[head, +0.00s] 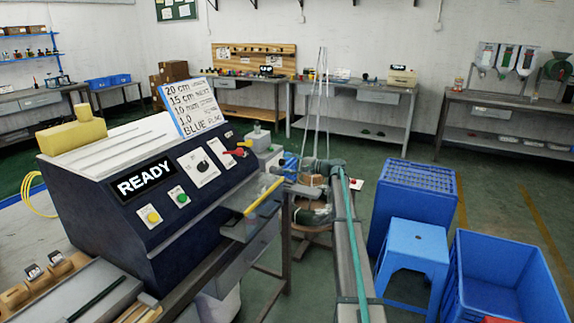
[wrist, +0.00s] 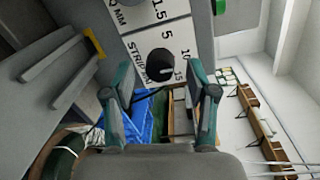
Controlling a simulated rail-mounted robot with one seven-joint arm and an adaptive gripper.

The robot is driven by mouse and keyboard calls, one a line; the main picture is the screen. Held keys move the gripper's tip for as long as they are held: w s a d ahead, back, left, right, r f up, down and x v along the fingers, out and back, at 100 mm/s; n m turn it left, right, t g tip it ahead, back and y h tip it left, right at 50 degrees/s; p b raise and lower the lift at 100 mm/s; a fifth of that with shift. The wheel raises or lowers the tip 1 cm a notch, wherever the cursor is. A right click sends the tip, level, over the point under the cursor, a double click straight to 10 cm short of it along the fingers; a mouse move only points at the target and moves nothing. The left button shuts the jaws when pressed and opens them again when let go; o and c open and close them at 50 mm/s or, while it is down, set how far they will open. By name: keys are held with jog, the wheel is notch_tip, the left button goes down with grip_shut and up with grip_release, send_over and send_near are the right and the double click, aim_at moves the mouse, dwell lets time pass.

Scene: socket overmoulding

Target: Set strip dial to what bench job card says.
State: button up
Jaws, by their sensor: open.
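The strip dial (wrist: 160,62) is a round black knob on a white plate marked STRIP MM, with 5, 10 and 15 around it. The knob shows just beyond the fingertips; I cannot tell the remaining distance. The job card (head: 193,108) leans on top of the dark blue machine (head: 110,215). Its handwritten lines include 20 cm, 15 cm, 10 mm with a hard-to-read word, 1.0 and BLUE.
A second dial (head: 202,167) sits on the machine face, with yellow (head: 152,216) and green (head: 182,197) buttons below and a READY display (head: 146,180). A red-tipped lever (head: 237,152) stands close by. Blue crates (head: 505,280) and a blue stool (head: 412,245) occupy the right floor.

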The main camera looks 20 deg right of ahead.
jog(key=v, duration=1.1)
jog(key=shift+s, duration=0.15)
